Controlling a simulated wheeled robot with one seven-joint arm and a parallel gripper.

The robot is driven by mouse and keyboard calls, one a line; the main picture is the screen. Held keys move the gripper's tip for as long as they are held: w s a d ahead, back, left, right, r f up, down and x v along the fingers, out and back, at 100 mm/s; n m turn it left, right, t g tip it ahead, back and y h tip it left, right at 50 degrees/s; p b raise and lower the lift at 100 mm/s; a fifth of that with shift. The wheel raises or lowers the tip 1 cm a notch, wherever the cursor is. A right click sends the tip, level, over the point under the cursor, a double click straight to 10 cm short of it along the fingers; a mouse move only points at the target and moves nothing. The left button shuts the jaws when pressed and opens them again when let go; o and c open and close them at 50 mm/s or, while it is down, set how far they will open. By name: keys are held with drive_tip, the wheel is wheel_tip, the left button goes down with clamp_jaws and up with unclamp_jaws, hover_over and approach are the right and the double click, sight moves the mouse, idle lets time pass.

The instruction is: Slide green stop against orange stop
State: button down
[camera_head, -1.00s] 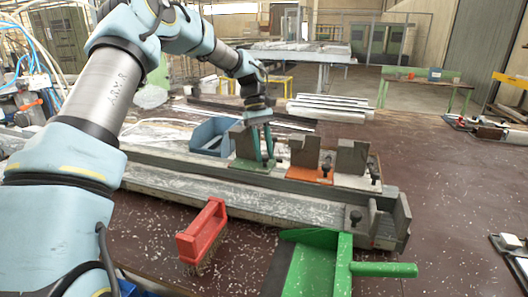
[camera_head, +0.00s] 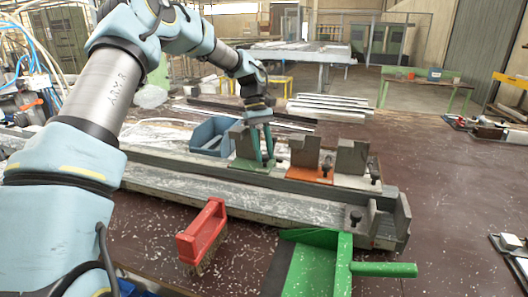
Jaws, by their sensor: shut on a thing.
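The green stop, a grey notched block on a green base plate (camera_head: 248,165), sits on the grey rail (camera_head: 225,190). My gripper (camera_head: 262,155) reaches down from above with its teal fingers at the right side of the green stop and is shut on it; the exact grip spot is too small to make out. The orange stop (camera_head: 304,153), a similar grey block on an orange plate, stands just to the right on the same rail. A narrow gap appears to separate the two plates.
A third stop (camera_head: 351,157) on a white plate stands right of the orange stop. A blue bin (camera_head: 211,137) is behind the rail. A red brush (camera_head: 203,232) and a green dustpan (camera_head: 317,265) lie in front.

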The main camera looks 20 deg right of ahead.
drive_tip(key=shift+s+d, duration=1.65)
drive_tip(key=shift+d, duration=0.15)
drive_tip(key=shift+r, duration=0.1)
drive_tip(key=c, duration=0.6)
unclamp_jaws()
